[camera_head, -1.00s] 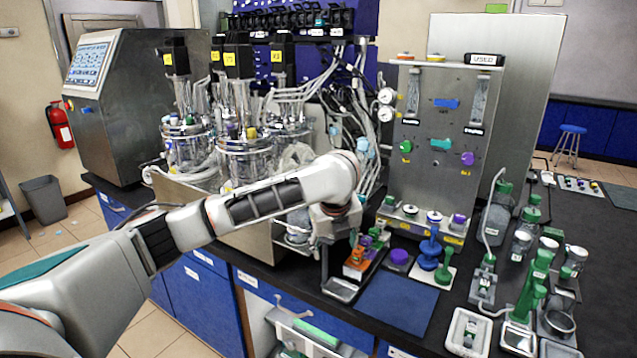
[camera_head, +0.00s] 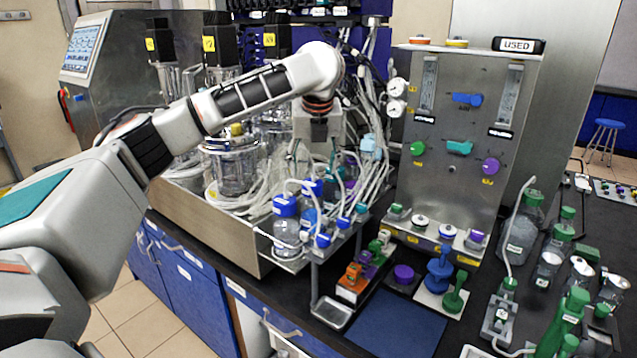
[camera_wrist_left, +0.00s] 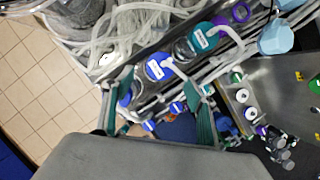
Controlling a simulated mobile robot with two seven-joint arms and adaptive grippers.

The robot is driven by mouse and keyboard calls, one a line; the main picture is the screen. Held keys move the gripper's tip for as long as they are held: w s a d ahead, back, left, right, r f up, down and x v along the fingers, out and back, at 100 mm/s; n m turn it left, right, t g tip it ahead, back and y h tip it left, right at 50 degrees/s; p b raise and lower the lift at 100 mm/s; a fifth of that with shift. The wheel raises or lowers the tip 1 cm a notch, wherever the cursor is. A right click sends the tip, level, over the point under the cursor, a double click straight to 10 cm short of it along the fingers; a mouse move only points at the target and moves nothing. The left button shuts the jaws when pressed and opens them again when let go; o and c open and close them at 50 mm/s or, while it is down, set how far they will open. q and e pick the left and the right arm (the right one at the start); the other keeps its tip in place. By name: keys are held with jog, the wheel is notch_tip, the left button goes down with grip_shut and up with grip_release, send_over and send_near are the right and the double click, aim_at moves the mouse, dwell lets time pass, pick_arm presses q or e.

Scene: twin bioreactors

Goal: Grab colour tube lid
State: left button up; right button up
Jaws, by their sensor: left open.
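My left gripper (camera_head: 322,150) is open and points down among tubing, above and behind the blue-lidded bottles; its fingertips are hard to make out there. In the left wrist view its two teal finger pads (camera_wrist_left: 160,108) are apart, with a blue lid (camera_wrist_left: 159,67) and small blue caps (camera_wrist_left: 178,107) showing between or near them. A bottle with a large blue lid (camera_head: 286,205) stands in a metal holder. A low rack holds an orange lid (camera_head: 353,275) with purple and green lids behind it. Which lid is the colour tube lid I cannot tell. My right gripper is not in view.
A purple knob (camera_head: 403,273), a blue stand (camera_head: 439,268) and a green stand (camera_head: 456,292) sit right of the rack. A steel valve panel (camera_head: 460,110) rises behind. A blue mat (camera_head: 398,325) lies clear in front. Loose tubing crowds the gripper.

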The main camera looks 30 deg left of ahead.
aim_at(312, 183)
pick_arm(q)
jog(key=shift+a+f, duration=0.25)
jog(key=shift+f, duration=0.5)
jog(key=shift+w+x, duration=0.15)
jog(key=shift+x, duration=1.1)
jog(key=shift+w+x, duration=0.15)
jog(key=shift+x, duration=1.05)
jog(key=shift+c, duration=0.4)
jog(key=c, duration=0.9)
